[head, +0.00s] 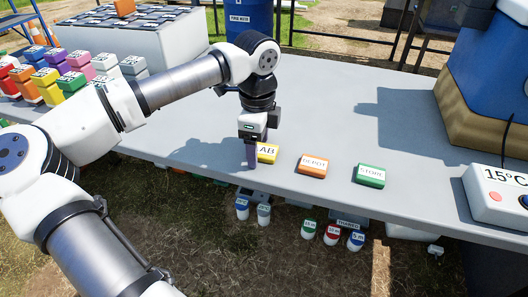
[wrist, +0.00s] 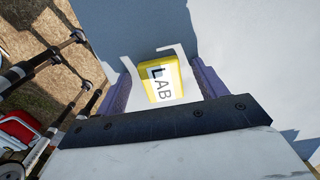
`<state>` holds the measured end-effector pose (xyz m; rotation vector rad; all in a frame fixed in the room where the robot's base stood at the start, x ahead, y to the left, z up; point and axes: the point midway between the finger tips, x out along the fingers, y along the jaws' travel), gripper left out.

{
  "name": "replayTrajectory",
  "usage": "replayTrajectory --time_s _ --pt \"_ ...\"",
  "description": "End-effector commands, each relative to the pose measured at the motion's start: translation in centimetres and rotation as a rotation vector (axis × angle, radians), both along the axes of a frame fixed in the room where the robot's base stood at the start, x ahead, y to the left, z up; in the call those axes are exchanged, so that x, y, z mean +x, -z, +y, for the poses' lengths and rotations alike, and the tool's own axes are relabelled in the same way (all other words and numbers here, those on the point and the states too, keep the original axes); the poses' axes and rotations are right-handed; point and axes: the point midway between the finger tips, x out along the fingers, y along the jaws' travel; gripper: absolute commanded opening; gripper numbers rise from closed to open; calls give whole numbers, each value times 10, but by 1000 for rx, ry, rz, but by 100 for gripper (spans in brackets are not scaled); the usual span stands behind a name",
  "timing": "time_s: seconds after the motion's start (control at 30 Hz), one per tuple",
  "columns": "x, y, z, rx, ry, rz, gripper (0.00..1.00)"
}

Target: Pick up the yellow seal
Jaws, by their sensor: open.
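The yellow seal (head: 267,153) is a small yellow block with a white top label reading LAB. It lies on the grey table (head: 340,110) near the front edge, and my gripper hides its left part in the head view. In the wrist view the yellow seal (wrist: 161,80) lies between and beyond the two purple fingers. My gripper (head: 251,165) points down at the seal's left side. In the wrist view my gripper (wrist: 160,88) is open, with a gap on both sides of the seal. Whether the fingertips are level with the seal is unclear.
An orange DEPOT block (head: 312,166) and a green STORE block (head: 369,175) lie to the right of the seal. A 15°C box (head: 498,192) stands at the right. Coloured labelled containers (head: 75,82) stand at the left. The table behind the blocks is clear.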

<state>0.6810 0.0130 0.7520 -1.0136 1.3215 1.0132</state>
Motion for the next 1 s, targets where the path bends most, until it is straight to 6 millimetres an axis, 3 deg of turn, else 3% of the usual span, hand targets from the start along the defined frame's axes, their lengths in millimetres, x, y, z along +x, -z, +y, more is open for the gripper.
replayTrajectory --time_s 0.1,0.47,0.77,1.0 --pt "0 0 0 0 0 0 70" --pt "0 0 0 0 1 0 23" --pt "0 -7 0 1 0 0 23" --pt "0 -52 0 1 -1 -2 23"
